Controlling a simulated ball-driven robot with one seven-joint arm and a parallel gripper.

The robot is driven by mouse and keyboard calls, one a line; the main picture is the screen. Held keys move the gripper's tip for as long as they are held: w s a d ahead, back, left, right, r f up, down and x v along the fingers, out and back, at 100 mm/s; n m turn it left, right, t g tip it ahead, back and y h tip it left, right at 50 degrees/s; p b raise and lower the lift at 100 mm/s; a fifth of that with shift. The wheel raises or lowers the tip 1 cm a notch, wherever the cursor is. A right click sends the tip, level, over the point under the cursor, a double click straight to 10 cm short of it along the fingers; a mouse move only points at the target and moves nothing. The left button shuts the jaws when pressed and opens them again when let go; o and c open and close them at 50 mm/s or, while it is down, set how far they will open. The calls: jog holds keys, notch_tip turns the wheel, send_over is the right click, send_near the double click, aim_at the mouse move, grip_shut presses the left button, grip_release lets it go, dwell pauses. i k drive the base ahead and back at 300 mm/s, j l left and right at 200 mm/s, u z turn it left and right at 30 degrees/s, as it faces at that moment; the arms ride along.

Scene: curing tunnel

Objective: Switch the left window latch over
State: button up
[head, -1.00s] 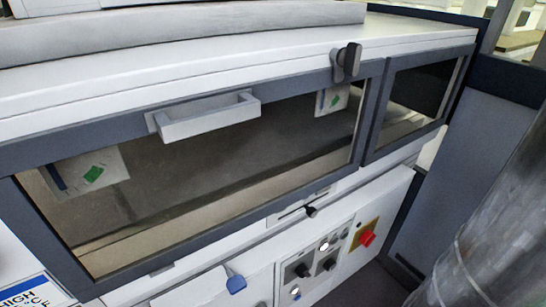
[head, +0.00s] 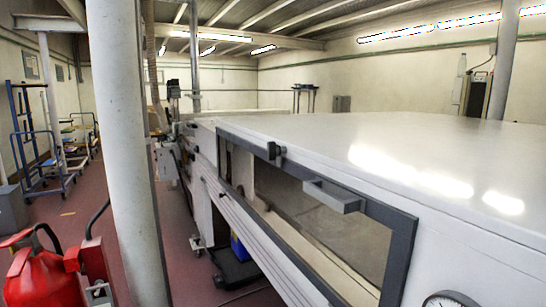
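A dark window latch (head: 275,151) sits on the top rail of the grey window frame (head: 380,208), towards the left end of the long window. Its knob stands out from the rail; it is too small to tell which way it is set. A light grey pull handle (head: 333,194) is on the same rail, to the right of the latch. The glass (head: 310,215) below is framed in and looks closed. My gripper is not in view.
The tunnel's white top (head: 400,150) fills the right. A white column (head: 125,150) stands left of the machine, with a red fire extinguisher (head: 40,275) at lower left. Blue trolleys (head: 35,150) stand further back. Reddish floor (head: 75,205) lies open between them. A gauge (head: 450,300) shows at the bottom edge.

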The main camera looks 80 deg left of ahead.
aim_at(274, 150)
jog(key=u, duration=1.9)
